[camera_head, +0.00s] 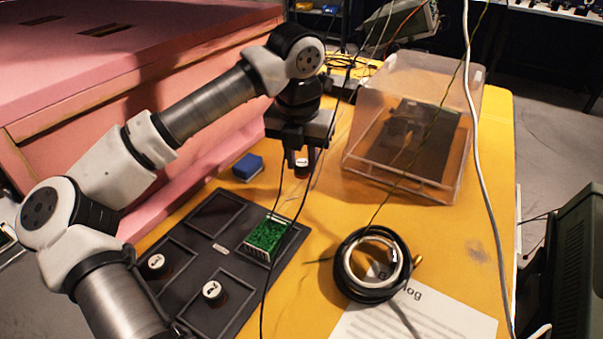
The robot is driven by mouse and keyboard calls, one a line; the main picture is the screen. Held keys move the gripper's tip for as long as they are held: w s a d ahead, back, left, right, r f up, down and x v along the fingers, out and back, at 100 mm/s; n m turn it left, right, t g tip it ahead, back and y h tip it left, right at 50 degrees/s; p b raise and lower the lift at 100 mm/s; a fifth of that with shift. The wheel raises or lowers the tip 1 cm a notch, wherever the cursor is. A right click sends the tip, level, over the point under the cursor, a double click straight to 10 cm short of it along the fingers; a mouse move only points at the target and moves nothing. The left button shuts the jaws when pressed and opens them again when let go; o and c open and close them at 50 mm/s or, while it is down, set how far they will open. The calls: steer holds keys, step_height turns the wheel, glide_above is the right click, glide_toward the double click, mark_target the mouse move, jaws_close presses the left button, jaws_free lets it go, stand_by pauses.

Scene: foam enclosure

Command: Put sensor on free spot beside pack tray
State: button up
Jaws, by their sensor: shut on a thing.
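My gripper (299,160) points down over the yellow table behind the tray. It is shut on a small dark cylinder with a white marked top, which looks like the sensor (303,162). The fingers partly hide it, and I cannot tell whether it touches the table. The black pack tray (218,247) lies at the front left with several square recesses. Two similar dark cylinders with white tops, one at the left (155,262) and one nearer the front (212,291), are in the tray. A green finned block (265,237) sits at its right side.
A blue block (247,167) lies left of my gripper. A clear box (415,130) stands to the right. A coiled black cable (371,264) and a paper sheet (420,315) lie at the front. Thin cables hang across the view. Bare yellow table lies between tray and coil.

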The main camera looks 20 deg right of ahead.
mark_target(302, 177)
steer(key=shift+f, duration=2.15)
steer(key=shift+f, duration=0.15)
steer(key=o, duration=1)
steer(key=shift+c, duration=0.2)
step_height(302, 177, up, 12)
steer(key=s, duration=0.1)
steer(key=shift+s+a+b, duration=0.15)
steer(key=shift+a+b, duration=0.2)
